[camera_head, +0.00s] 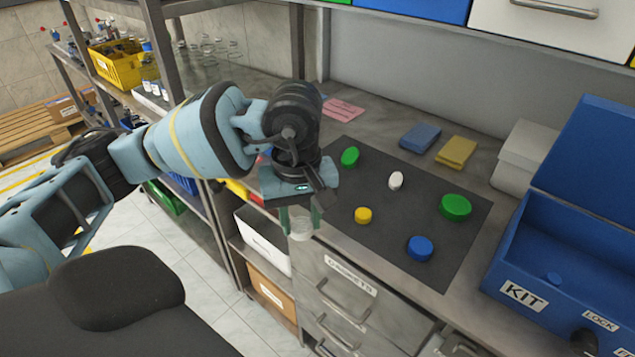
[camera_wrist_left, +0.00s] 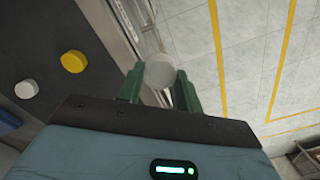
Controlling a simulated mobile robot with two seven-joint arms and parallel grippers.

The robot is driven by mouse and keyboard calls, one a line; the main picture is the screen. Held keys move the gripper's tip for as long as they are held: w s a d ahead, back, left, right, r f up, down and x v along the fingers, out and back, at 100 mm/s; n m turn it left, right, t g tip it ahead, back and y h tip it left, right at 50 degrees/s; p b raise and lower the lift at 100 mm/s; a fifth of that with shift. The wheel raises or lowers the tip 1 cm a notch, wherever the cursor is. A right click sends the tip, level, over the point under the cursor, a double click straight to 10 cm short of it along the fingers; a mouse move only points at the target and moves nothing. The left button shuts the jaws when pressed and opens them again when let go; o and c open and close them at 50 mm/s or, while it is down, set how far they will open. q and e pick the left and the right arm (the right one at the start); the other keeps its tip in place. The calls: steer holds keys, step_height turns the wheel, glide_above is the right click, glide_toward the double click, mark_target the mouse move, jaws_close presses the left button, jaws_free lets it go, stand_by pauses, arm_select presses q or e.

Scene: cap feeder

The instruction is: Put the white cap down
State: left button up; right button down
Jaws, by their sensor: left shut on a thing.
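My left gripper (camera_head: 301,218) is shut on a white cap (camera_head: 300,230), held between its green fingers near the front edge of the counter, left of the dark mat (camera_head: 393,229). In the left wrist view the held white cap (camera_wrist_left: 158,71) sits at the tips of the fingers (camera_wrist_left: 157,85), with floor tiles and the drawer front behind it. A second white cap (camera_head: 396,181) lies on the mat; it also shows in the left wrist view (camera_wrist_left: 26,89). My right gripper is not in view.
On the mat lie a small green cap (camera_head: 350,157), a larger green cap (camera_head: 456,207), a yellow cap (camera_head: 363,215) and a blue cap (camera_head: 420,248), with bare mat between them. An open blue KIT box (camera_head: 507,262) stands at right. Blue (camera_head: 420,138) and yellow (camera_head: 456,152) cloths lie behind.

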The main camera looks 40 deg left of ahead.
arm_select(q)
steer(key=d+m, duration=0.1)
steer(key=m, duration=0.2)
steer(key=w+d+m, duration=0.1)
steer(key=d+m, duration=0.1)
steer(key=m, duration=0.1)
steer(key=d+f+m, duration=0.1)
steer(key=d+m, duration=0.1)
steer(key=m, duration=0.2)
steer(key=shift+w+d+f, duration=0.1)
steer(key=shift+w+d, duration=0.15)
steer(key=shift+w, duration=0.1)
steer(key=shift+s, duration=0.1)
